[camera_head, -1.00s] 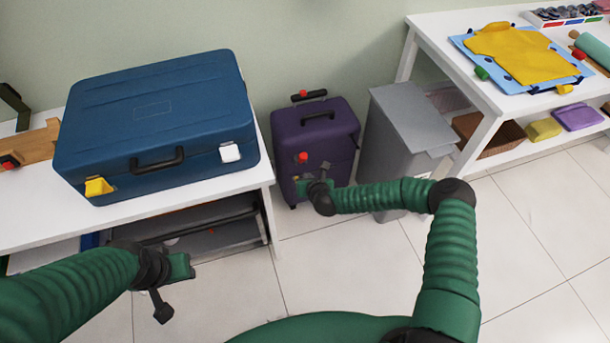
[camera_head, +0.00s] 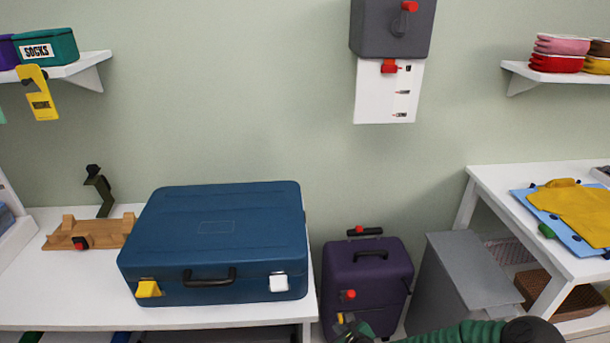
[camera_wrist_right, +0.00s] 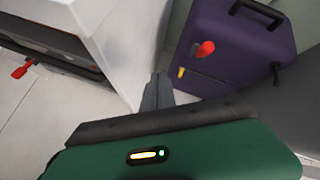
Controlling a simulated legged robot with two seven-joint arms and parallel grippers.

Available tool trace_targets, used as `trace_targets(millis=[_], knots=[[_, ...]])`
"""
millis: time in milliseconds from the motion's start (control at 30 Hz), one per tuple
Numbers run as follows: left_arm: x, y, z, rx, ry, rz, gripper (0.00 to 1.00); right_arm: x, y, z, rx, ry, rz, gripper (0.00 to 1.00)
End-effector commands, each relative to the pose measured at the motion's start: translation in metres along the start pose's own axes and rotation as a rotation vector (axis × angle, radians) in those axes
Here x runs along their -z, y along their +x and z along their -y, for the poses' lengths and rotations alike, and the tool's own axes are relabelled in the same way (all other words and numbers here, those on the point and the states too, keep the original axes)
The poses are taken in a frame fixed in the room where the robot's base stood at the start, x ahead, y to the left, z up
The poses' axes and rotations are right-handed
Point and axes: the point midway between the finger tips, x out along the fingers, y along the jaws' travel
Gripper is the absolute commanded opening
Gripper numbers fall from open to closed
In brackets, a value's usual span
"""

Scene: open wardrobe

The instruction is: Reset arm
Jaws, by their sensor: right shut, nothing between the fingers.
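My right gripper (camera_head: 358,331) is at the bottom edge of the head view, in front of the purple suitcase (camera_head: 368,285); my green right arm runs from it to the lower right. In the right wrist view its fingers (camera_wrist_right: 157,90) are together with nothing between them, beside the white table's end (camera_wrist_right: 118,40). The purple suitcase also stands at the upper right there (camera_wrist_right: 232,45). My left gripper is outside both current views.
A closed blue case (camera_head: 215,240) lies on the white table (camera_head: 60,295). A grey bin (camera_head: 470,270) stands right of the suitcase, beside another white table (camera_head: 505,185). A grey box (camera_head: 375,35) and shelves are on the wall.

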Motion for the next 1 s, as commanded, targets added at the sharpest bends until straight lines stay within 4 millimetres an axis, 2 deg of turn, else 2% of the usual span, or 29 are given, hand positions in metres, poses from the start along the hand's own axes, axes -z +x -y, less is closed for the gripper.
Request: trace_targets(millis=[33,100,167,200,300,400,567,700,800,1000], knots=[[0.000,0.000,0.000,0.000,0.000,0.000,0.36,-0.005,-0.017,-0.015,-0.069,-0.286,-0.008,0.00],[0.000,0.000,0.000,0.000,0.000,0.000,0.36,0.002,-0.043,-0.031,-0.176,-0.683,-0.033,0.00],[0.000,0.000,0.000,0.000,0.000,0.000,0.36,0.009,-0.070,-0.035,-0.261,-1.001,-0.055,0.00],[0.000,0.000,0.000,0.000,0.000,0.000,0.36,0.015,-0.090,-0.035,-0.318,-1.195,-0.070,0.00],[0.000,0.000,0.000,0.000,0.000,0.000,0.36,0.026,-0.140,-0.026,-0.446,-1.596,-0.099,0.00],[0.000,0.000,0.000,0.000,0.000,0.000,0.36,0.033,-0.184,-0.017,-0.555,-1.882,-0.110,0.00],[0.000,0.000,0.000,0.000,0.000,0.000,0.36,0.040,-0.245,-0.008,-0.699,-2.201,-0.088,0.00],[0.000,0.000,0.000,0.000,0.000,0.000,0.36,0.046,-0.293,-0.010,-0.807,-2.411,-0.025,0.00],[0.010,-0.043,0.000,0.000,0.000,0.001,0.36,0.018,-0.324,0.002,-0.824,-2.421,-0.016,0.00],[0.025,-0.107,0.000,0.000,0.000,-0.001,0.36,-0.027,-0.366,0.021,-0.822,-2.418,-0.017,0.00]])
